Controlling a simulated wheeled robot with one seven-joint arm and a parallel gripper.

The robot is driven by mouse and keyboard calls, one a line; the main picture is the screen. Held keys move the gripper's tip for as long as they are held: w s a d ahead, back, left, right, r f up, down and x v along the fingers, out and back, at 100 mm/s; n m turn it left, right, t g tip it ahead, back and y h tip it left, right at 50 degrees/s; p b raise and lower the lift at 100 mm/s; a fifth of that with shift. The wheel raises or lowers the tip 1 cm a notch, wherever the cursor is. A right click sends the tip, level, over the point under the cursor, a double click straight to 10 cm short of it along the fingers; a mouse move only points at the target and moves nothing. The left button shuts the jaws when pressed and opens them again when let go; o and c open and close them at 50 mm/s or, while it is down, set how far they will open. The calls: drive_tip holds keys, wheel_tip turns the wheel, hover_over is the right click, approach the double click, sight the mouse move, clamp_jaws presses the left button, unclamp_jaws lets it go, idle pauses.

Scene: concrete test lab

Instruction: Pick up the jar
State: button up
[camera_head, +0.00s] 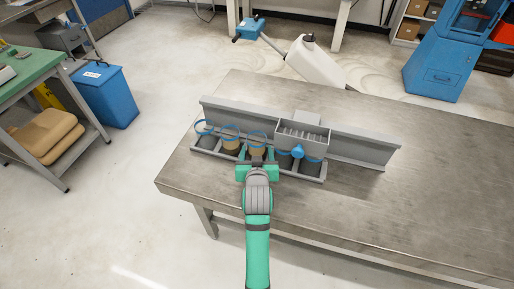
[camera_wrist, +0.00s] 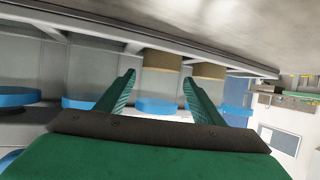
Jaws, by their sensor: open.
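A row of several clear jars with blue rims or lids stands in a low grey rack (camera_head: 300,177) on the metal table. Two jars show tan contents: one jar (camera_head: 231,143) is left of my gripper, and another jar (camera_head: 258,138) is just beyond it. My gripper (camera_head: 257,162) is at the rack's near side, fingers pointing at the row. In the wrist view, which looks upside down, my gripper (camera_wrist: 160,85) has its green fingers spread. A blue lid (camera_wrist: 156,106) and a tan band (camera_wrist: 162,61) appear between them. I cannot tell whether either finger touches a jar.
A grey upright panel (camera_head: 365,150) runs behind the rack. A grey slotted box (camera_head: 302,134) and a blue knob-like piece (camera_head: 298,152) sit over the rack's right part. The metal table (camera_head: 430,180) is bare to the right. A blue bin (camera_head: 104,95) stands on the floor at left.

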drive_tip(key=shift+x, duration=0.85)
drive_tip(key=shift+a+r, duration=0.1)
drive_tip(key=c, duration=1)
drive_tip(key=shift+r, duration=0.1)
